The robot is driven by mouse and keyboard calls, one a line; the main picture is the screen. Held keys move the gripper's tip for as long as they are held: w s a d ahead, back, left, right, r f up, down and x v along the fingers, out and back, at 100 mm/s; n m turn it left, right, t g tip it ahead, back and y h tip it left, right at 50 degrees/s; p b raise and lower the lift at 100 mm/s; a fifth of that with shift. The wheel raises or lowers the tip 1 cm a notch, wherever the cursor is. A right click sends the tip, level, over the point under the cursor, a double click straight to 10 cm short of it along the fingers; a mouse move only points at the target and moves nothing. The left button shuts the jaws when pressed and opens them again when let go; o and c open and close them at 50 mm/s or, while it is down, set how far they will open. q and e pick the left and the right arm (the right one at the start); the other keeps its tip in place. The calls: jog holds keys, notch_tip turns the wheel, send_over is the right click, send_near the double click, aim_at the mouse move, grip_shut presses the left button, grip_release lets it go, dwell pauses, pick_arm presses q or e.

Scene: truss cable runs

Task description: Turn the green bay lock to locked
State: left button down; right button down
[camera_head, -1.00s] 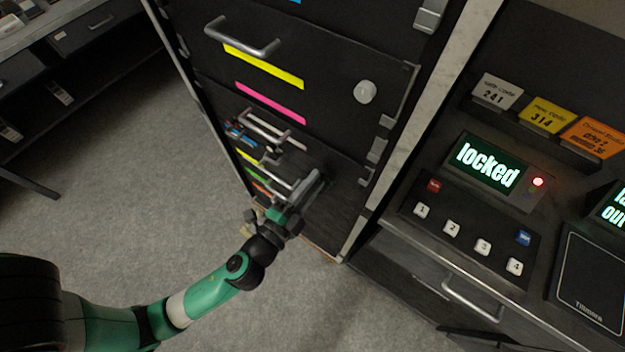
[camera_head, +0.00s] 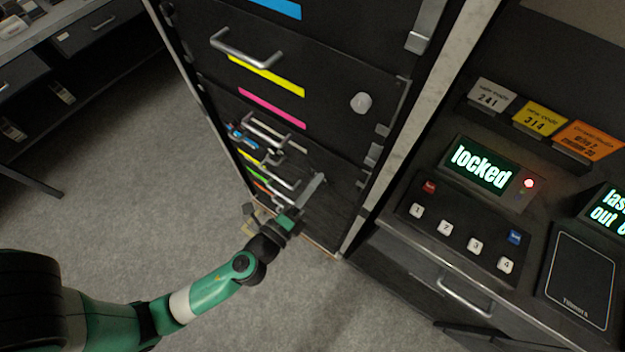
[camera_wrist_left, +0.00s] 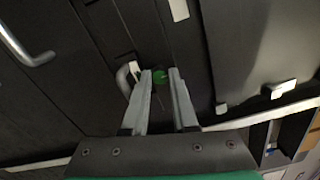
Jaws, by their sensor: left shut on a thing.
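In the head view my left gripper (camera_head: 312,190) reaches the lower part of the cabinet (camera_head: 335,215), and the knob is hidden there. I cannot tell which way the lock is turned. My right gripper is in neither view.
Above are drawers with yellow (camera_head: 266,76) and pink (camera_head: 272,107) strips and a white knob (camera_head: 361,103). A console at right has a display (camera_head: 481,165) reading "locked". Grey floor (camera_head: 150,190) is clear at left.

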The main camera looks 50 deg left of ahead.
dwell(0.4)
pick_arm(q)
jog(key=c, duration=0.7)
grip_release()
